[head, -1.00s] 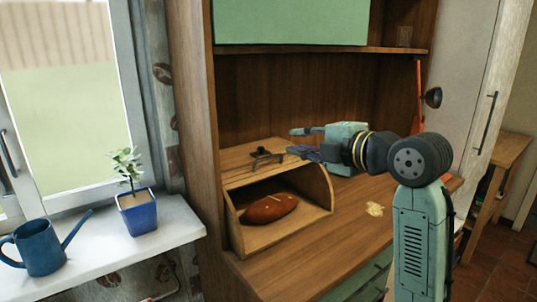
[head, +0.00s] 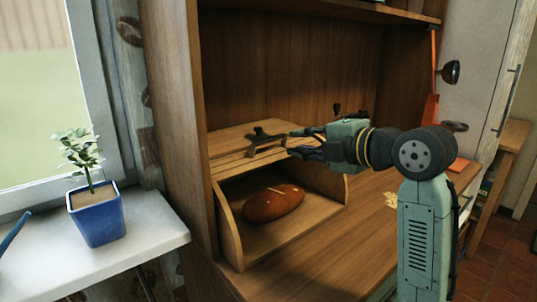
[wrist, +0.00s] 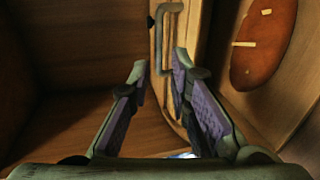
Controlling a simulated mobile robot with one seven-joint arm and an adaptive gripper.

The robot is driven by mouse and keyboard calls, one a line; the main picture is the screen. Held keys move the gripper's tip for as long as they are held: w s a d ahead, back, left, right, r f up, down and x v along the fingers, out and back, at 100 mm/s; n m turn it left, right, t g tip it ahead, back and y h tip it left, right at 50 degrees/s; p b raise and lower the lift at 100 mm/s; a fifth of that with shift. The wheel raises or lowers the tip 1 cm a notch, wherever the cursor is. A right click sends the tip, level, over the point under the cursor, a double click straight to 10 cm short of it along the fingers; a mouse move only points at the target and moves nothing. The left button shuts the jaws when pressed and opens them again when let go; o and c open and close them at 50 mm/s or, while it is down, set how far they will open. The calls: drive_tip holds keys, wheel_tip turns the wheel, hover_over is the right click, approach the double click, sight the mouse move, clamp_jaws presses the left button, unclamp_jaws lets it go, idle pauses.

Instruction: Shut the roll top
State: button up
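The wooden bread box (head: 232,235) stands on the counter with its roll top (head: 225,170) up, so its front is open. A loaf of bread (head: 273,204) lies inside. The dark handle (head: 264,142) sits at the roll top's front edge. My gripper (head: 290,143) is close to the right end of the handle, roughly at its height. In the wrist view my gripper (wrist: 160,75) has its fingers spread apart, with the handle (wrist: 162,40) just beyond the fingertips. The loaf also shows there at upper right (wrist: 265,40). Whether a finger touches the handle I cannot tell.
A wooden cabinet side wall (head: 180,120) stands left of the bread box. A potted plant (head: 97,212) is on the windowsill (head: 150,235). A yellowish patch (head: 391,199) lies on the counter to the right. The counter in front is clear.

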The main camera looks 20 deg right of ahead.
sight(271, 140)
drive_tip(key=p+x, duration=0.3)
drive_tip(key=x, duration=0.7)
drive_tip(key=shift+w+a, duration=0.1)
drive_tip(key=shift+w, duration=0.25)
clamp_jaws()
